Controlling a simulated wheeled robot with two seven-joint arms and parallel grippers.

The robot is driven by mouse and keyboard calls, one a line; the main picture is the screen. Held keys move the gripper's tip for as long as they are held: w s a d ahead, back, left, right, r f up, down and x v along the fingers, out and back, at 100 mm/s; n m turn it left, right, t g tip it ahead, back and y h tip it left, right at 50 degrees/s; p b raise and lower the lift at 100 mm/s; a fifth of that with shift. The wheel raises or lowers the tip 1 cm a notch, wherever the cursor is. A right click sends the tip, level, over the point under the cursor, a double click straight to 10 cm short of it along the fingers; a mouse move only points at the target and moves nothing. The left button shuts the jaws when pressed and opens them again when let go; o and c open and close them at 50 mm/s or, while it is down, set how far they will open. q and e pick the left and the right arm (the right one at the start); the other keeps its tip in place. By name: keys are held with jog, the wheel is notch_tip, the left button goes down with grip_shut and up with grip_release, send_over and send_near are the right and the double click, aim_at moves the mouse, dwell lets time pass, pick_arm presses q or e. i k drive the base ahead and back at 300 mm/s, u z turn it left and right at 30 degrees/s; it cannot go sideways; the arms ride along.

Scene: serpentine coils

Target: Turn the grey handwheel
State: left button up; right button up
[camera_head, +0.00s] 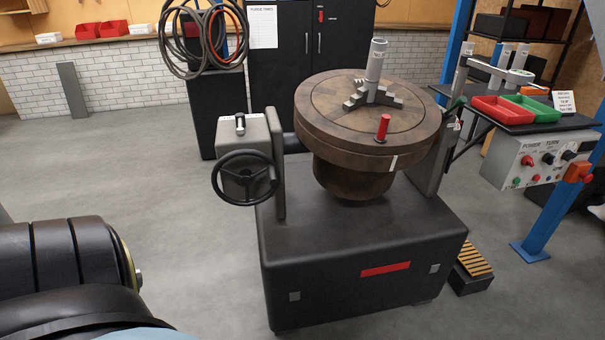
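The handwheel (216,187) is a dark, almost black ring with spokes and a hub. It is mounted on the front of a grey box (257,138) at the left side of a dark machine base (340,250). The wheel faces toward me and to the left. On top of the box is a small metal fitting (239,124). Dark rounded links of my own arm fill the lower left corner, apart from the wheel. Neither of my grippers shows, and nothing touches the wheel.
A round brown turntable (330,128) with a grey jaw chuck and upright pipe sits on the base. A red peg (383,127) stands on its rim. A control box (540,160) and red and green trays are at right. Floor left of the wheel is clear.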

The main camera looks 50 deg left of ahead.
aim_at(246, 176)
jog(key=z, duration=0.7)
jog(key=i, duration=0.3)
jog(key=u, duration=1.6)
